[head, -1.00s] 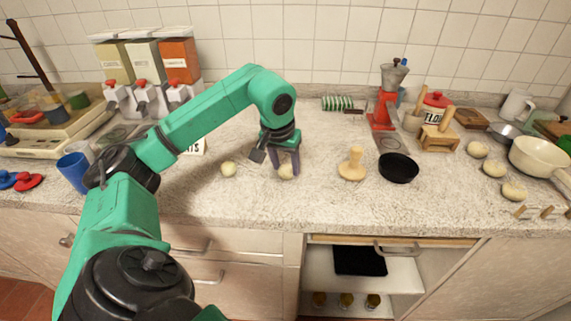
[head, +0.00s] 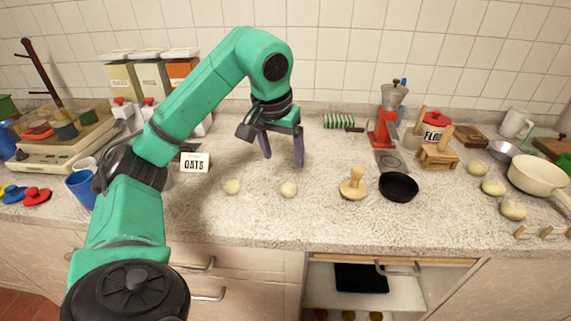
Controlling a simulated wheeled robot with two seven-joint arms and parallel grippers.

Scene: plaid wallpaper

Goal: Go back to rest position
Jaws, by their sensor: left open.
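My left gripper (head: 283,160) is open and empty. It hangs above the counter (head: 330,215), with its fingers pointing down behind a pale dough ball (head: 288,189). A second pale ball (head: 231,187) lies to the left of that one. Both balls rest on the counter, apart from the gripper. My left arm (head: 195,100) reaches in from the lower left and arches over the counter. My right gripper is not in view.
A wooden stamp (head: 353,184) and a black bowl (head: 398,187) stand right of the balls. A red grinder (head: 384,120) is behind them. An OATS sign (head: 195,162), dispensers (head: 122,78) and a blue cup (head: 82,188) are left, close to my arm.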

